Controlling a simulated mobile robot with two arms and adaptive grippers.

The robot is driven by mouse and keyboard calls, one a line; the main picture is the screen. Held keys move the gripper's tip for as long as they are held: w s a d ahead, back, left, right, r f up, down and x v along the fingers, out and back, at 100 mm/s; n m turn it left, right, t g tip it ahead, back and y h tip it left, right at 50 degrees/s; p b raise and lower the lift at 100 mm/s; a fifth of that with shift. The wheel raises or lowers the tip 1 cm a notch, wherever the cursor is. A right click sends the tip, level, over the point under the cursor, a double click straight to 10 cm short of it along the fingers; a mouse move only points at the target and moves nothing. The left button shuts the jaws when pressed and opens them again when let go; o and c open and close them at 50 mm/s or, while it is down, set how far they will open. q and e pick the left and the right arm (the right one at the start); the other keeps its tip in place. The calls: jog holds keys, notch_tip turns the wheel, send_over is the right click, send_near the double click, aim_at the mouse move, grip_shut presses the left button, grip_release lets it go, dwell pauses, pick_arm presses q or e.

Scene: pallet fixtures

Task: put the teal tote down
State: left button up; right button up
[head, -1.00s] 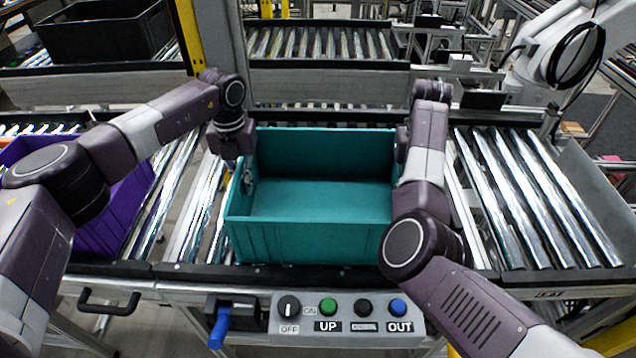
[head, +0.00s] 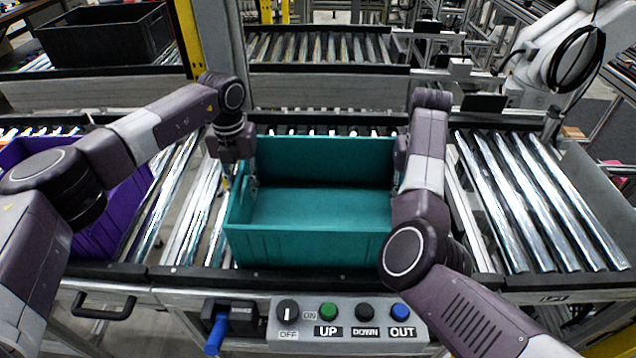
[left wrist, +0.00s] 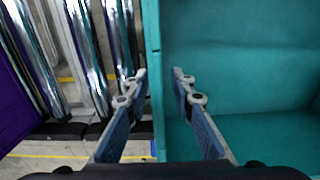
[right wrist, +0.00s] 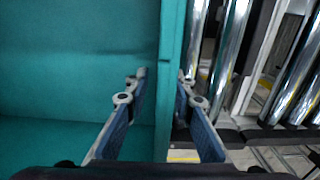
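The teal tote (head: 310,250) sits upright and empty on the middle conveyor section, behind the control panel. My left gripper (head: 246,172) is at its left wall. In the left wrist view my left gripper (left wrist: 159,79) is open, with one finger outside and one inside the tote's wall (left wrist: 153,100). In the right wrist view my right gripper (right wrist: 163,79) is open around the tote's right wall (right wrist: 168,100), with a gap showing between the fingers. In the head view my right arm hides the right gripper and most of that wall.
A purple tote (head: 100,225) stands on the left rollers, partly behind my left arm. The right rollers (head: 540,200) are empty. A control panel (head: 345,322) with a knob and buttons is at the front. A black crate (head: 105,35) stands at the back left.

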pick_arm(q)
notch_tip(320, 180, up, 11)
jog(key=shift+f, duration=0.1)
pick_arm(e)
jog(key=shift+r, duration=0.15)
notch_tip(320, 180, up, 12)
jog(key=shift+f, duration=0.1)
dwell(0.5)
